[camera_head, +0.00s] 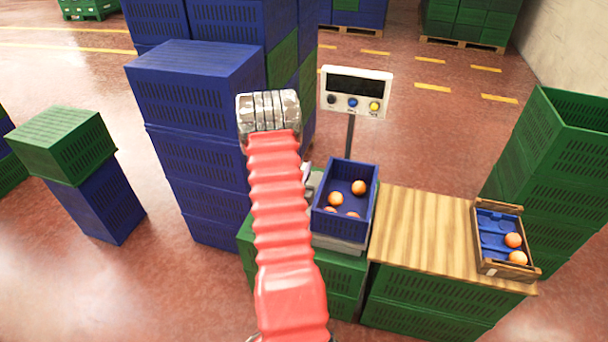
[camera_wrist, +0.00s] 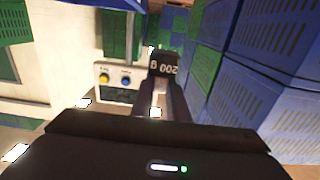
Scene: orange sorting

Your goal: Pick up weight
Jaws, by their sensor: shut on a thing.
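My gripper (camera_wrist: 161,88) is shut on a small dark weight (camera_wrist: 163,66) in the wrist view. The weight carries pale markings that read as 200 g, upside down in this view. It is held up clear of any surface. In the camera_head view my red arm reaches up the middle, with its grey end beside the tall blue crate stack. The weight and the fingertips are not visible there.
Right of my arm, a blue crate (camera_head: 318,221) with several oranges sits on a scale (camera_head: 340,246) with a display (camera_head: 356,92) on a post. A wooden tabletop (camera_head: 415,225) holds a wooden tray (camera_head: 485,268) with 2 oranges. Blue crates (camera_head: 195,75) stand left.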

